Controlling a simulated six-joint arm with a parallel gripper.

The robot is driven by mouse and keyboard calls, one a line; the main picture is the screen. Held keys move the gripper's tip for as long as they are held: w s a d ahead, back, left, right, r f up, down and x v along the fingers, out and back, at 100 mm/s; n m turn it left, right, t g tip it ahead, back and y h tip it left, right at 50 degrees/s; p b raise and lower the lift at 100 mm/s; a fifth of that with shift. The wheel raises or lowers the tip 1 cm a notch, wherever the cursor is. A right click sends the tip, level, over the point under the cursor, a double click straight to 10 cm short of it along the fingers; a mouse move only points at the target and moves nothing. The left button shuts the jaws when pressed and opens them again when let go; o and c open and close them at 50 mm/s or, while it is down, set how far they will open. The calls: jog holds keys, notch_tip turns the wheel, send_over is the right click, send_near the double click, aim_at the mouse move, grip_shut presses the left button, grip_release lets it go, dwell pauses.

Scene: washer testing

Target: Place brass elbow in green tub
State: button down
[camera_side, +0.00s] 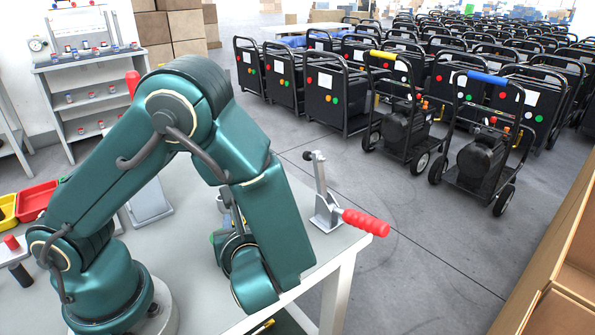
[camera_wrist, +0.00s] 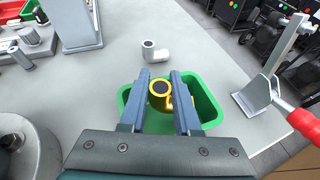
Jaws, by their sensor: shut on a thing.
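The brass elbow (camera_wrist: 160,88), yellow with a dark round opening facing up, is between the two fingers of my gripper (camera_wrist: 160,78) in the wrist view. My gripper is shut on it. The green tub (camera_wrist: 209,99) lies behind the elbow and fingers in this view, and the elbow overlaps the tub's interior. Part of the tub is hidden by my fingers and wrist. I cannot tell how high the elbow is above the tub floor. In the side view my arm hides the gripper's fingers and the elbow.
A grey elbow fitting (camera_wrist: 154,52) lies on the table just beyond the tub. A toggle clamp with a red handle (camera_side: 364,222) stands at the table's right edge. Red (camera_side: 37,200) and yellow (camera_side: 8,208) bins sit at the far left. Table between fitting and clamp is clear.

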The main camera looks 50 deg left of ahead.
jog(key=shift+f, duration=0.25)
jog(key=shift+f, duration=0.35)
jog(key=shift+f, duration=0.1)
jog(key=c, duration=0.6)
grip_release()
jog(key=shift+f, duration=0.1)
